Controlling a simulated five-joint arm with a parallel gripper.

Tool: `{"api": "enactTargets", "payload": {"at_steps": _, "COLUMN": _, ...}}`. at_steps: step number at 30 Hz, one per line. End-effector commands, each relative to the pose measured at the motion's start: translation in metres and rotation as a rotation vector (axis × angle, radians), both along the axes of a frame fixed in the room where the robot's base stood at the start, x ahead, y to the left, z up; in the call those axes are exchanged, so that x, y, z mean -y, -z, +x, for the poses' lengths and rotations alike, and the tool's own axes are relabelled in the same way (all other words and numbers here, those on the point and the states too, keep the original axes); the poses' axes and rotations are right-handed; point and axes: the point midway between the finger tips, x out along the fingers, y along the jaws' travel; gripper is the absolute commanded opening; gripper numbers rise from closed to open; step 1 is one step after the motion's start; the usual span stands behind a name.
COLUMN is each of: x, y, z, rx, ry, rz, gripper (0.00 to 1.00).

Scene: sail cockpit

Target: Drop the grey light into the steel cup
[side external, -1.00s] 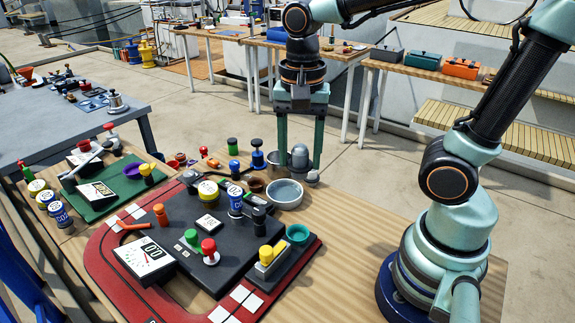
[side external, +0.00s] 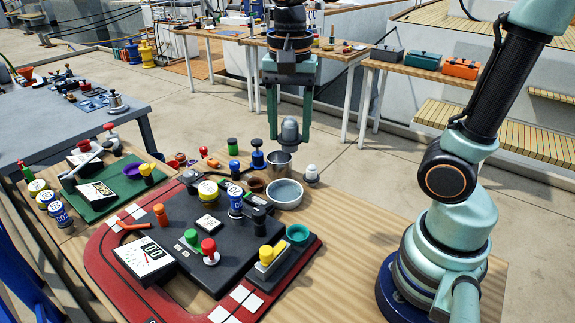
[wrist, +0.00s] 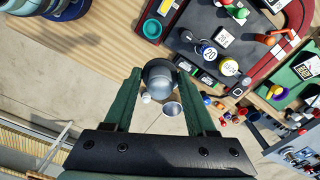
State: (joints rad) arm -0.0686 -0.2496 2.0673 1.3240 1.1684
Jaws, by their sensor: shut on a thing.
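The grey light (side external: 290,131) is a dome-topped grey piece held upright between the fingers of my gripper (side external: 290,138). It also shows in the wrist view (wrist: 160,76), between the green fingertips. The steel cup (side external: 280,163) stands upright on the wooden table, just below the light and slightly left of it in the side view. The light is apart from the cup, a little above its rim. In the wrist view the cup (wrist: 173,109) shows behind the light, toward the gripper's palm. I cannot see the inside of the cup clearly.
A grey bowl (side external: 285,194) sits close in front of the cup. The dark console (side external: 180,245) fills the table's front. Air above the cup is clear.

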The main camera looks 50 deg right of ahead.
Motion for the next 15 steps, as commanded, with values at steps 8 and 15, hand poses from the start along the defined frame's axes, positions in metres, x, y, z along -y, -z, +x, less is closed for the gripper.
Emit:
{"api": "enactTargets", "payload": {"at_steps": 8, "x": 0.053, "y": 0.012, "z": 0.072, "rx": -0.004, "ry": 0.007, "rz": 0.0, "gripper": 0.02}}
{"api": "enactTargets", "payload": {"at_steps": 15, "x": 0.113, "y": 0.038, "z": 0.123, "rx": -0.004, "ry": 0.006, "rz": 0.0, "gripper": 0.02}}
